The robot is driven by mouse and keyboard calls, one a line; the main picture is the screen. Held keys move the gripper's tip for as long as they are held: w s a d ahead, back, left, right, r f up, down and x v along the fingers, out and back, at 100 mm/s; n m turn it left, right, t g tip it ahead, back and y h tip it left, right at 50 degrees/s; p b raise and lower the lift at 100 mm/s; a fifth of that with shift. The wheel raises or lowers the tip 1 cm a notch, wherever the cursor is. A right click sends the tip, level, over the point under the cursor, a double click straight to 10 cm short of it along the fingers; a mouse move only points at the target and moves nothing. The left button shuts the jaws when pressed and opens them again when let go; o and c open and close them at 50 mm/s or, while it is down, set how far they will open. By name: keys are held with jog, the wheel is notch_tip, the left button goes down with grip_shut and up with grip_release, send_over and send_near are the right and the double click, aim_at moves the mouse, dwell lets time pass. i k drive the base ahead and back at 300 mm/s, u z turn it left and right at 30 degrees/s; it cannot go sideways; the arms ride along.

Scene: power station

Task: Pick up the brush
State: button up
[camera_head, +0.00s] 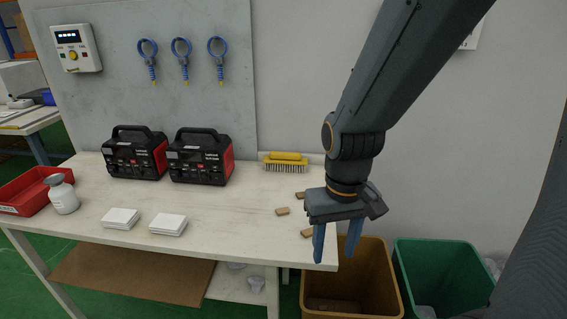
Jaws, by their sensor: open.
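The brush (286,161) has a yellow back and dark bristles pointing down. It lies at the back right of the table, close to the wall. My gripper (335,256) points down over the table's right front corner, with its two blue fingers apart and nothing between them. It is in front of the brush and to its right, clear of it. My arm does not cover the brush.
Several small brown blocks (283,211) lie between the brush and my gripper. Two red and black power units (201,157) stand left of the brush. White cloth stacks (168,225), a white bottle (63,196) and a red tray (22,194) are farther left. Brown (384,262) and green (440,262) bins stand right.

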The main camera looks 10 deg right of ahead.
aim_at(278, 161)
jog(key=z, duration=2.7)
jog(key=k, duration=1.35)
jog(key=u, duration=1.5)
jog(key=i, duration=1)
jog(key=u, duration=0.05)
